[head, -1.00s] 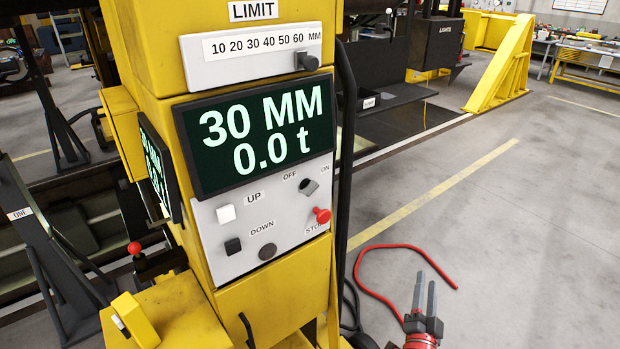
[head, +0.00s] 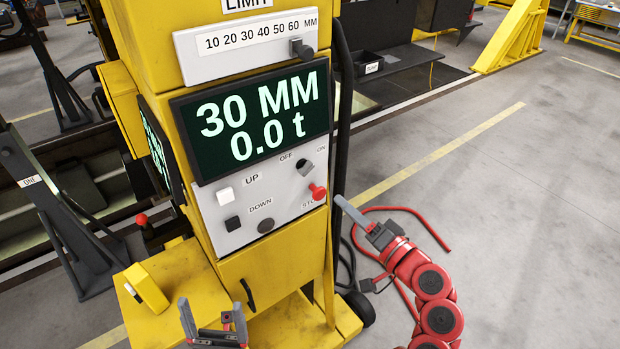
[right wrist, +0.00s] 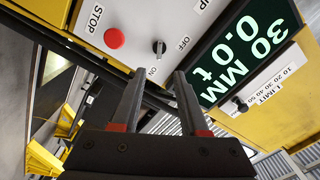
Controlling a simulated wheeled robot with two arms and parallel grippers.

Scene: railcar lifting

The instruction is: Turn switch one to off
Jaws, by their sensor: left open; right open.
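The switch is a dark rotary knob (head: 304,168) between the OFF and ON labels on the light grey panel (head: 232,238) of a yellow cabinet. In the right wrist view, the knob (right wrist: 158,46) shows clearly, and its pointer seems turned towards ON. My right gripper (head: 352,212) is open and empty, just right of the panel and apart from the knob. Its two fingers (right wrist: 158,78) show below the knob in the right wrist view. My left gripper (head: 212,306) is open and empty at the bottom, low in front of the cabinet.
A red stop button (head: 318,191) sits just below the knob. White UP (head: 225,195) and dark DOWN (head: 233,223) buttons are to the left. The display (head: 252,118) reads 30 MM, 0.0 t. A limit slider (head: 301,48) is above. Open floor lies right.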

